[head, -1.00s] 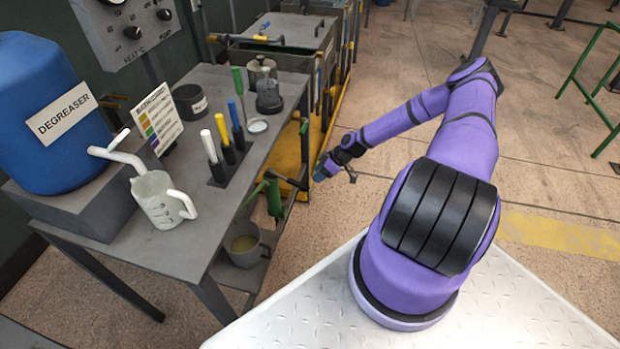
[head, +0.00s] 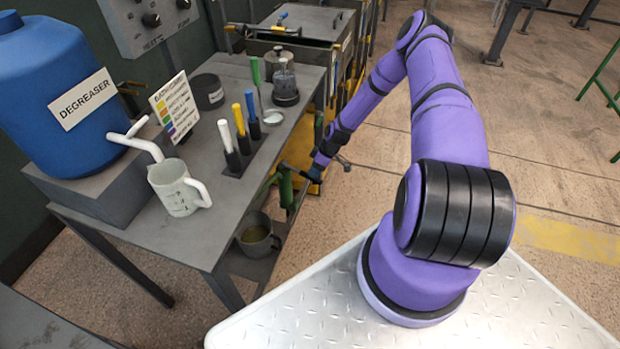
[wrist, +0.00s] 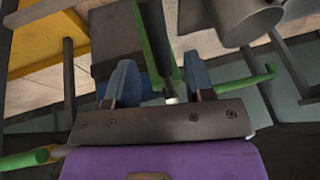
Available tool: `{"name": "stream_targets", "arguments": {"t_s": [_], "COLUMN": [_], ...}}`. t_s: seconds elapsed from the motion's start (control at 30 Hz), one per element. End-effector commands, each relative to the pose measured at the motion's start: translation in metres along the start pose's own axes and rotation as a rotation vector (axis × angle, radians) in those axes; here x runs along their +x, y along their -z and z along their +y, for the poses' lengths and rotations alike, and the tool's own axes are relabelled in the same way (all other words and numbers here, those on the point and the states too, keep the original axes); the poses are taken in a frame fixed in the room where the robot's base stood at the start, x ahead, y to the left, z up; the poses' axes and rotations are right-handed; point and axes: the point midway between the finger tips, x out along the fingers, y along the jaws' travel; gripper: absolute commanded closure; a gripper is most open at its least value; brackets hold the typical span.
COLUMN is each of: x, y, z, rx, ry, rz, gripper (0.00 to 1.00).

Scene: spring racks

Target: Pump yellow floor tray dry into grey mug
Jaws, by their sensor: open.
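A hand pump with a green body (head: 286,186) stands beside the front right edge of the table; its dark barrel and green parts also show in the wrist view (wrist: 158,45). My gripper (head: 316,172) is open beside the pump. In the wrist view my blue fingertips (wrist: 161,82) lie either side of the pump's lower-picture end, with gaps visible; contact cannot be told. A grey mug (head: 257,238) with yellowish liquid stands on the low shelf, and a grey cylinder in the wrist view (wrist: 240,18) looks like it. A yellow surface (wrist: 35,45), likely the floor tray, is mostly hidden in the head view.
The grey table (head: 190,215) carries a pale jug (head: 178,188) under a white spout, a blue degreaser drum (head: 50,95), a sign (head: 175,105) and several coloured-handled tools (head: 238,122).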

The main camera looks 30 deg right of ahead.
Motion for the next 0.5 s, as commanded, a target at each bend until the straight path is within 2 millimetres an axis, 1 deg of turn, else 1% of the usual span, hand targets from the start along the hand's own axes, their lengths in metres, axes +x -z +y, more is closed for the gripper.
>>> {"name": "stream_targets", "arguments": {"t_s": [0.03, 0.2, 0.33, 0.5], "x": [0.010, 0.036, 0.048, 0.054], "y": [0.000, 0.000, 0.000, 0.000], "z": [0.000, 0.000, 0.000, 0.001], "rx": [0.000, 0.000, 0.000, 0.000], "ry": [0.001, 0.000, 0.000, -0.001], "rz": [0.000, 0.000, 0.000, 0.000], "gripper": [0.52, 0.52, 0.52, 0.52]}}
